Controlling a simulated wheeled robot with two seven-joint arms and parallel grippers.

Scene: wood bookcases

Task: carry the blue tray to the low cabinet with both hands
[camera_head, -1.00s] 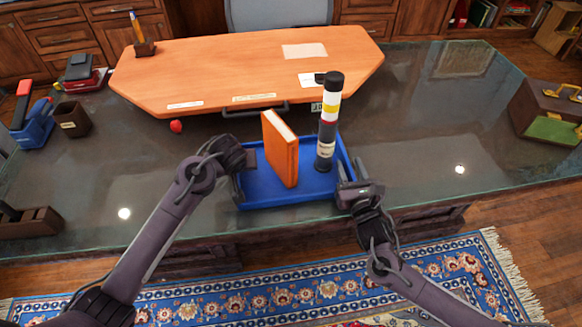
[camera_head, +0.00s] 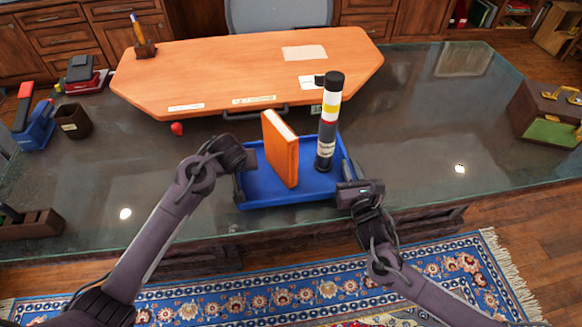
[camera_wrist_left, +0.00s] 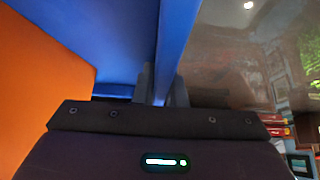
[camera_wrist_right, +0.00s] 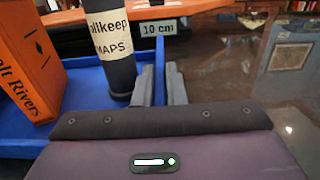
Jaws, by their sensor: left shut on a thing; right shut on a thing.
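The blue tray (camera_head: 262,190) is at the front edge of the dark-topped desk; I cannot tell whether it touches the top. An orange book (camera_head: 281,150) stands upright in it, beside a dark map tube (camera_head: 327,130) with white, yellow and red bands. My left gripper (camera_head: 240,178) is shut on the tray's left wall; the left wrist view shows its fingers (camera_wrist_left: 161,88) either side of the blue wall. My right gripper (camera_head: 346,182) is shut on the right wall, its fingers (camera_wrist_right: 160,85) straddling it. I cannot tell which furniture is the low cabinet.
An orange board (camera_head: 240,70) lies behind the tray, with a small red object (camera_head: 177,128) near its front. A dark cup (camera_head: 73,120) stands left, a brown case (camera_head: 548,108) far right. The desk top (camera_head: 430,130) right of the tray is clear. A patterned rug (camera_head: 300,290) lies in front.

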